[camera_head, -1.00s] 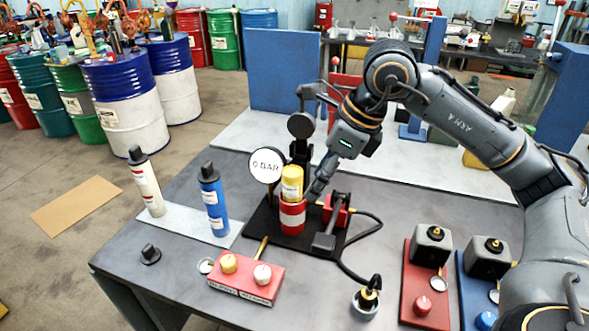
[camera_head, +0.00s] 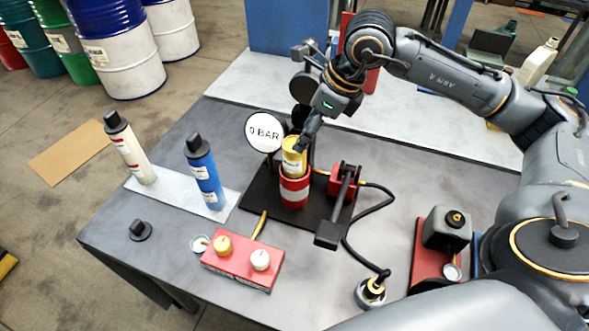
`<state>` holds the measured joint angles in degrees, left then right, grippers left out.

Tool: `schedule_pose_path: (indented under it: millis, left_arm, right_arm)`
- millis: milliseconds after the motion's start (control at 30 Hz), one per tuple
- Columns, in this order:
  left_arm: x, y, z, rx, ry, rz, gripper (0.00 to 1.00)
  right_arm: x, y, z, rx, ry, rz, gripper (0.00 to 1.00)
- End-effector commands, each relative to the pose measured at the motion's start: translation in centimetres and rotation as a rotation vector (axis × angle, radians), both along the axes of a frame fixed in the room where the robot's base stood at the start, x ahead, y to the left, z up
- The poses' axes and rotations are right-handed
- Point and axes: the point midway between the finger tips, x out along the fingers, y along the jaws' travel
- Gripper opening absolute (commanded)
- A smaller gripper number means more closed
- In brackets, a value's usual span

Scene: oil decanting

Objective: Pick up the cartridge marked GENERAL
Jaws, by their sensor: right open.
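Three cartridges are in view, and I cannot read GENERAL on any of their labels. A white cartridge (camera_head: 131,153) with a black cap stands upright on a pale mat (camera_head: 163,190). A blue cartridge (camera_head: 207,180) with a black cap stands upright on the same mat, to its right. My left gripper is not in view.
A 0 BAR gauge (camera_head: 264,133) stands beside the yellow cartridge. A red pump with a black lever (camera_head: 328,235) and hose is to its right. A red box with two knobs (camera_head: 243,263) is in front. A loose black cap (camera_head: 138,230) lies at the left.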

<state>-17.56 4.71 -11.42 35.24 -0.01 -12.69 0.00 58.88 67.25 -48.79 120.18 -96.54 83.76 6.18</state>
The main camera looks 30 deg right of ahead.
Motion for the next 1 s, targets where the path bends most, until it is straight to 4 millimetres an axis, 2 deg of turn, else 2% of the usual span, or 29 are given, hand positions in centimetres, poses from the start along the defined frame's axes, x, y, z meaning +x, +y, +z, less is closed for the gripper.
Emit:
schedule_pose_path:
  millis: [167, 333, 500, 767, 1000]
  left_arm:
    - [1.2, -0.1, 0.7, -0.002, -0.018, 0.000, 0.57]
    - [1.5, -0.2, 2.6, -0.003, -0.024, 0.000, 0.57]
    - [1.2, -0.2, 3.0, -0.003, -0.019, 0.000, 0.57]
    - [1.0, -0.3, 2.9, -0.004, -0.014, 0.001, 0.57]
    - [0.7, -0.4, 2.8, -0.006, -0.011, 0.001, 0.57]
  right_arm:
    - [0.4, 0.4, -0.9, 0.000, 0.001, 0.000, 0.54]
    - [1.4, 1.4, -2.7, 0.000, 0.004, 0.001, 0.54]
    - [2.1, 1.8, -4.7, -0.001, 0.000, -0.001, 0.54]
    - [2.1, 1.9, -5.2, -0.002, -0.001, -0.002, 0.54]
    - [2.2, 1.9, -5.1, -0.002, -0.002, -0.002, 0.07]
